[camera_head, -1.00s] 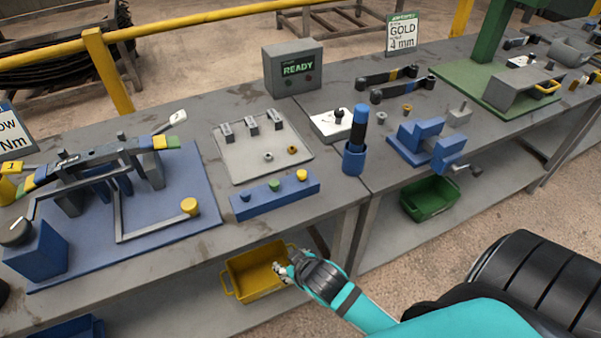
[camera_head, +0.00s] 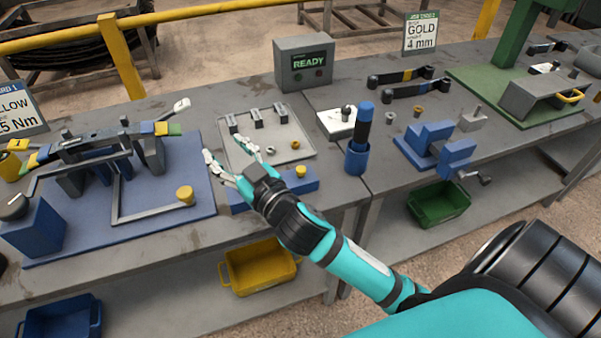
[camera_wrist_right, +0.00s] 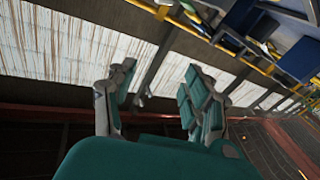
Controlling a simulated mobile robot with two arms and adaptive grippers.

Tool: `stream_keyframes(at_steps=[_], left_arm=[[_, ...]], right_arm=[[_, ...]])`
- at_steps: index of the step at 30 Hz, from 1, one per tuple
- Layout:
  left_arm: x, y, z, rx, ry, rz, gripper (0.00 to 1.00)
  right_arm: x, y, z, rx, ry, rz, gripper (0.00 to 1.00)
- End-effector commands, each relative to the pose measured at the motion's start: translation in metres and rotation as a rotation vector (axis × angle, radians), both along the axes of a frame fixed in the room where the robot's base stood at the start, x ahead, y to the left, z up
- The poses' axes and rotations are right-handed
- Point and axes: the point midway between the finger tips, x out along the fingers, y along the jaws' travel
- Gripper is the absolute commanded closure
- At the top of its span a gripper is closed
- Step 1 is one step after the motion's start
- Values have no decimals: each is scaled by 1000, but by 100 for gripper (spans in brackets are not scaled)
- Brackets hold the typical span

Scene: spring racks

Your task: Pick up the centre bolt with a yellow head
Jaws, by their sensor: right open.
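A bolt with a yellow head (camera_head: 300,171) stands at the right end of the blue block (camera_head: 300,186) on the bench. My right gripper (camera_head: 230,158) is open and empty. In the head view it appears over the block's left part, its fingers pointing up and left, and hides the other bolts there. The yellow head shows just right of the gripper, apart from it. In the right wrist view the open fingers (camera_wrist_right: 158,100) have nothing between them, and the bolt is not in that view. My left gripper is out of view.
A grey tray (camera_head: 306,148) with small parts lies behind the block. A blue cup (camera_head: 357,160) with a dark tool stands to the right. A blue plate (camera_head: 130,231) with a spring fixture and a yellow knob (camera_head: 185,194) is left. A yellow bin (camera_head: 262,277) sits below.

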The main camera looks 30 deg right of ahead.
Motion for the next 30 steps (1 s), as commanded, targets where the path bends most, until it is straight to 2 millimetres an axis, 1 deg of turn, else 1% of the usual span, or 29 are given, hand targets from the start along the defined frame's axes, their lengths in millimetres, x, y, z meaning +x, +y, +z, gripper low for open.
stream_keyframes(at_steps=[1, 2, 3, 5, 6, 8, 9, 10, 11, 12, 14, 16, 17, 18, 20, 21, 23, 24, 26, 27, 30], left_arm=[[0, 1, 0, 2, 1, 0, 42], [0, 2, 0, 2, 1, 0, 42], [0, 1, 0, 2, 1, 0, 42], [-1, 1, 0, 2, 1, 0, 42], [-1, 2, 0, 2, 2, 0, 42], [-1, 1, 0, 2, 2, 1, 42], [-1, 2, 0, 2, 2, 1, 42], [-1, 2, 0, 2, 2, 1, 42], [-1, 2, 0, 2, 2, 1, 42], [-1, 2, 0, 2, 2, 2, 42], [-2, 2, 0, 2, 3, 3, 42], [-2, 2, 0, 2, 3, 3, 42], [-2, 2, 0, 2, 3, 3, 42], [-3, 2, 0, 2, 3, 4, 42], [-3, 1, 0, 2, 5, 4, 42], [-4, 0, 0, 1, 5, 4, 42], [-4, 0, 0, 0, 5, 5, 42], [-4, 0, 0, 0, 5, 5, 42], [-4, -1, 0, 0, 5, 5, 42], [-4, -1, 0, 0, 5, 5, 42], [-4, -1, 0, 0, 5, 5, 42]], right_arm=[[8, 12, 25, -15, -97, 53, 49], [11, 21, 39, -22, -157, 95, 49], [13, 34, 59, -39, -240, 157, 49], [12, 59, 89, -76, -371, 280, 49], [8, 78, 105, -110, -452, 379, 49], [-1, 105, 122, -179, -548, 538, 49], [-8, 121, 126, -233, -593, 649, 49], [-14, 132, 126, -280, -615, 734, 49], [-19, 141, 124, -329, -629, 818, 49], [-25, 151, 118, -404, -629, 927, 49], [-31, 157, 103, -525, -596, 1083, 49], [-32, 153, 78, -680, -500, 1243, 49], [-30, 146, 67, -751, -441, 1302, 49], [-27, 133, 52, -843, -347, 1368, 49], [-18, 104, 32, -980, -171, 1435, 49], [-11, 79, 22, -1063, -36, 1461, 49], [-1, 35, 12, -1173, 186, 1461, 49], [4, 4, 11, -1230, 334, 1441, 49], [9, -41, 14, -1292, 549, 1388, 49], [10, -69, 19, -1318, 676, 1343, 49], [8, -123, 33, -1343, 930, 1230, 49]])
